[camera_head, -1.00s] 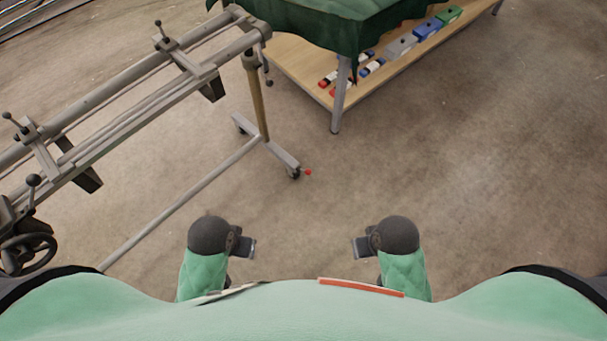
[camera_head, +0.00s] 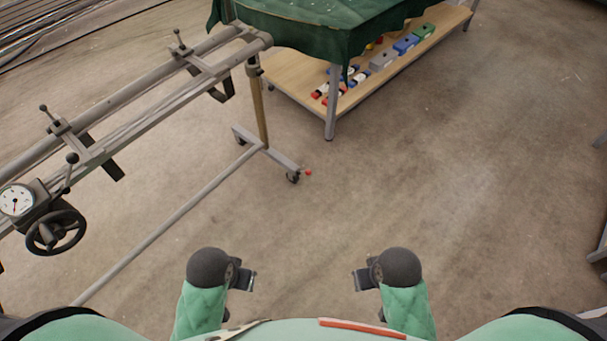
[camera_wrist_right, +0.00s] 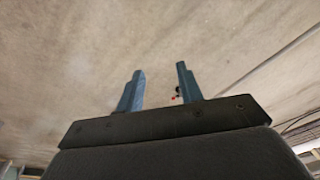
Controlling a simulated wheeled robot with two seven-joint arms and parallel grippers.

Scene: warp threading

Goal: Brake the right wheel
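A small dark caster wheel (camera_head: 292,178) sits at the near right end of the metal frame's foot. A small red piece (camera_head: 308,173) sticks out beside it, low over the floor. In the right wrist view the red piece (camera_wrist_right: 174,98) and a dark caster (camera_wrist_right: 178,89) show small between the fingers, far beyond them. My right gripper (camera_head: 358,281) is held out in front of my body, well short of the wheel; its two fingers (camera_wrist_right: 160,90) are apart and empty. My left gripper (camera_head: 250,281) is also short of the wheel; its finger gap is unclear.
The metal frame (camera_head: 130,95) runs along the left, with a handwheel (camera_head: 56,232), a dial (camera_head: 16,200) and a long floor bar (camera_head: 170,220). A table with a green cloth (camera_head: 310,22) and lower shelf (camera_head: 290,75) stands behind. The middle and right floor is clear.

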